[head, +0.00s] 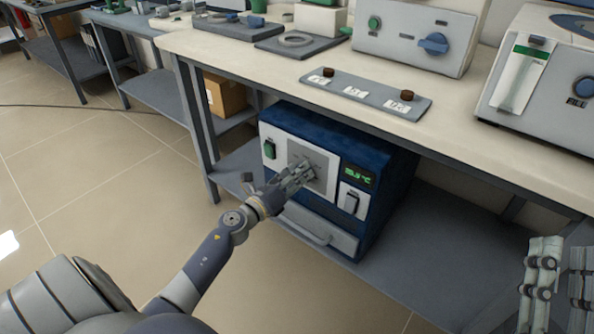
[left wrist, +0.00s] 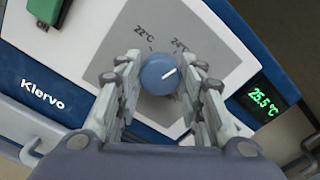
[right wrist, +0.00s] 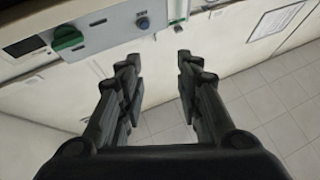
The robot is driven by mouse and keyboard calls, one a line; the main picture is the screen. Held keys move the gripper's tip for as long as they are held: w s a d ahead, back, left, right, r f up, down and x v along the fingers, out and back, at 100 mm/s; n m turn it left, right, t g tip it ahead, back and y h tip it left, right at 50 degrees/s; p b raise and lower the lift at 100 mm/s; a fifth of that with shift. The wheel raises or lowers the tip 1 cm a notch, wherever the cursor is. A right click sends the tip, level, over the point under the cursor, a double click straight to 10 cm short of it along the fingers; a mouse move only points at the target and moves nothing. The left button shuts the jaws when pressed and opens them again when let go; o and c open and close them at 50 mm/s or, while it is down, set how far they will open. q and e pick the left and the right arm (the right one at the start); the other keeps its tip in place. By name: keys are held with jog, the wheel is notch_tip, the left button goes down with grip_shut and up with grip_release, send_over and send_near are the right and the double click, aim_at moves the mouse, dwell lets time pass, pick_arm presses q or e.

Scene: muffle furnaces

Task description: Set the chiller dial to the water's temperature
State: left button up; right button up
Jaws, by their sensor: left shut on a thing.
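The chiller (head: 398,195) is a dark blue box with a light front on the shelf under the bench. Its round blue dial (left wrist: 159,75) sits on a grey plate (left wrist: 105,55). The dial's white pointer aims up and right, a little clockwise of the 24°C mark. The 22°C mark also shows; other marks are hidden behind my fingers. The green display (left wrist: 261,103) reads 25.5 °C and also shows in the head view (head: 358,175). My left gripper (head: 303,172) is shut on the dial, one finger on each side. My right gripper (right wrist: 158,60) is open and empty, away from the chiller.
The bench top (head: 240,55) overhangs the chiller. It holds a grey strip with labels (head: 365,95), a control box with a blue knob (head: 415,35) and a white device (head: 540,75). A cardboard box (head: 226,95) stands on the shelf to the left. The floor in front is clear.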

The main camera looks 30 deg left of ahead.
notch_tip(320, 180, down, 15)
jog(key=w+d+g+h+p, duration=0.2)
jog(key=g+h+p, duration=0.1)
jog(key=g, duration=0.6)
pick_arm(q)
jog(key=shift+a+f+n+p, duration=0.15)
jog(key=shift+n+p, duration=0.9)
jog(key=shift+n, duration=2.65)
jog(key=shift+d+f+n+p, duration=0.1)
jog(key=shift+n+p, duration=0.9)
jog(key=shift+n, duration=2.7)
pick_arm(e)
jog(key=s+d+f+m+g+h, duration=0.1)
jog(key=s+d+f+g+h, duration=0.2)
jog(key=s+f+g, duration=0.7)
jog(key=shift+s+d+f+g, duration=0.3)
jog(key=shift+s+d+f, duration=1.05)
jog(key=shift+s, duration=1.3)
jog(key=shift+a+f, duration=0.15)
jog(key=shift+a, duration=0.05)
pick_arm(q)
jog(key=o, duration=1.1)
jog(key=shift+c, duration=0.2)
pick_arm(e)
jog(key=shift+w, duration=0.1)
